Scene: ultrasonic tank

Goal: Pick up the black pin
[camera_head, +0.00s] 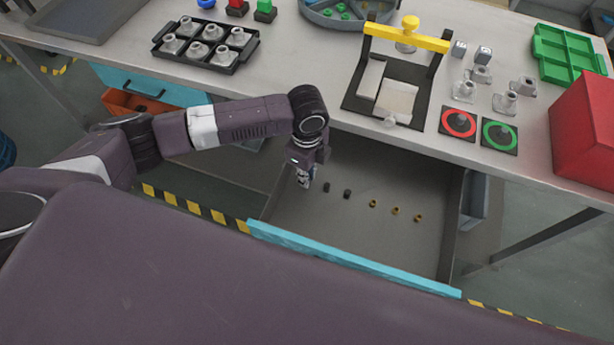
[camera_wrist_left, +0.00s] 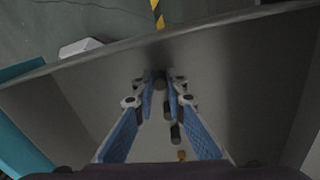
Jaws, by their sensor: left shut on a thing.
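My left gripper (camera_head: 302,184) reaches down into the open drawer (camera_head: 290,215), at the left end of a row of pins. In the left wrist view its blue-padded fingers (camera_wrist_left: 160,85) are shut on a dark, short black pin (camera_wrist_left: 160,84). In the head view this held pin is hidden by the gripper. Two more black pins lie on the drawer floor, the nearer one (camera_head: 326,187) just right of the gripper and another (camera_head: 347,193) beyond it. They also show in the left wrist view, one (camera_wrist_left: 168,110) behind the other (camera_wrist_left: 175,132). My right gripper is not in view.
Brass pins (camera_head: 395,211) continue the row to the right. The drawer's turquoise front (camera_head: 350,262) and walls bound the space, and the table edge overhangs its back. On the table stand a black rack (camera_head: 207,63), a yellow-handled fixture (camera_head: 407,40) and a red box (camera_head: 584,130).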

